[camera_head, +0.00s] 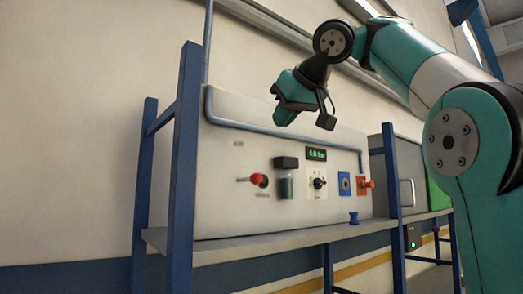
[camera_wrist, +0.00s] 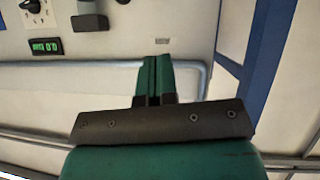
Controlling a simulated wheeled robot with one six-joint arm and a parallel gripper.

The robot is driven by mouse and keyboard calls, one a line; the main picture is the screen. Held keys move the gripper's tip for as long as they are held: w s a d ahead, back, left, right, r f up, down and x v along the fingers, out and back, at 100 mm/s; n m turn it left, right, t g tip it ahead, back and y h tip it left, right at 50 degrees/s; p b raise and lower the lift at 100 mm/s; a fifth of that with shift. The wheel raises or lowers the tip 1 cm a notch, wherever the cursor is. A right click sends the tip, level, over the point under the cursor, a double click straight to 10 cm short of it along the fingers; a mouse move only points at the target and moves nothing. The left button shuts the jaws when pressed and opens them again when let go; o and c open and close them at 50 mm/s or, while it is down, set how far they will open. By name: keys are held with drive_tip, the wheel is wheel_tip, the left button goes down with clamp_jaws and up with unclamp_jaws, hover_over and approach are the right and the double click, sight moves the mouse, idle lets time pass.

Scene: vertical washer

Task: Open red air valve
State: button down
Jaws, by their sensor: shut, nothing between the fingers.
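The red air valve (camera_head: 259,179) is a small red knob on the left part of the pale panel, with a short metal pipe on its left. In the head view my gripper (camera_head: 284,117) hangs in front of the panel's upper part, above and to the right of the valve and apart from it. In the wrist view, which looks upside down, my gripper's green fingers (camera_wrist: 155,60) are together with nothing between them.
A dark-topped filter (camera_head: 286,163), a green display (camera_head: 316,154), a black dial (camera_head: 319,183) and an orange valve (camera_head: 366,184) sit right of the red valve. A grey pipe (camera_head: 270,130) crosses above. A blue post (camera_head: 183,150) stands at the left, over a shelf (camera_head: 270,242).

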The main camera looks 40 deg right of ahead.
drive_tip(key=w, duration=0.1)
drive_tip(key=b, duration=0.3)
approach(248, 179)
drive_tip(key=d+x, duration=0.1)
drive_tip(key=x, duration=0.3)
drive_tip(key=shift+a+r, duration=0.15)
